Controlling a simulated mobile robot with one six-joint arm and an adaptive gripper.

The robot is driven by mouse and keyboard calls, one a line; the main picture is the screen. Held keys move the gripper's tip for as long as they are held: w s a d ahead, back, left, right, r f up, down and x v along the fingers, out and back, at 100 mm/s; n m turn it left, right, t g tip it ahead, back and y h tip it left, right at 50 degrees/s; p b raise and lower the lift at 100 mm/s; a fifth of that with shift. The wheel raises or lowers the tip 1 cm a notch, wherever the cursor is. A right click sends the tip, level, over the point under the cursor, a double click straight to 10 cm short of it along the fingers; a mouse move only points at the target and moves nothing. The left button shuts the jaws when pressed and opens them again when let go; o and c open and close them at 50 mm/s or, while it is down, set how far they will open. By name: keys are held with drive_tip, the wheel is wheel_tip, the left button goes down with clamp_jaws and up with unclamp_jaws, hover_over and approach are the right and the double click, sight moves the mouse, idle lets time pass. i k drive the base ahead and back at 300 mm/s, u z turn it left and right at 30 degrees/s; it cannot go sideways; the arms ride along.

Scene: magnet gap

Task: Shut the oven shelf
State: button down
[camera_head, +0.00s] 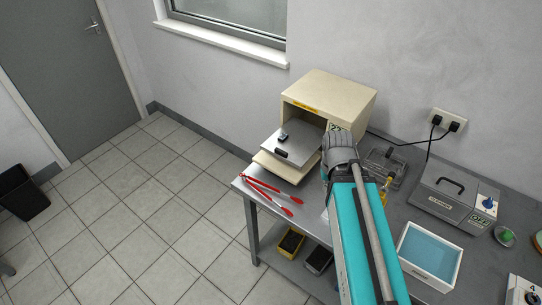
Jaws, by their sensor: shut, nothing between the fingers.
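The cream oven (349,92) stands on the grey table against the wall, its front open. Its grey shelf (299,144) sticks out of the opening towards the left front, with a small black handle (281,153) on its front edge. A small dark object (283,136) lies on the shelf near its left edge. The cream door (271,163) is folded down below the shelf. My teal arm reaches up from the bottom, and its grey wrist joint is just right of the oven's opening. My gripper's fingers do not show.
Red-handled tongs (268,190) lie on the table's left end, in front of the oven. To the right are a dark grey device (386,166), a grey box with a handle (455,201) and a blue-filled white tray (430,254).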

sight(304, 138)
drive_tip(key=u, duration=0.55)
drive_tip(key=k, duration=1.3)
drive_tip(key=z, duration=0.5)
drive_tip(key=i, duration=1)
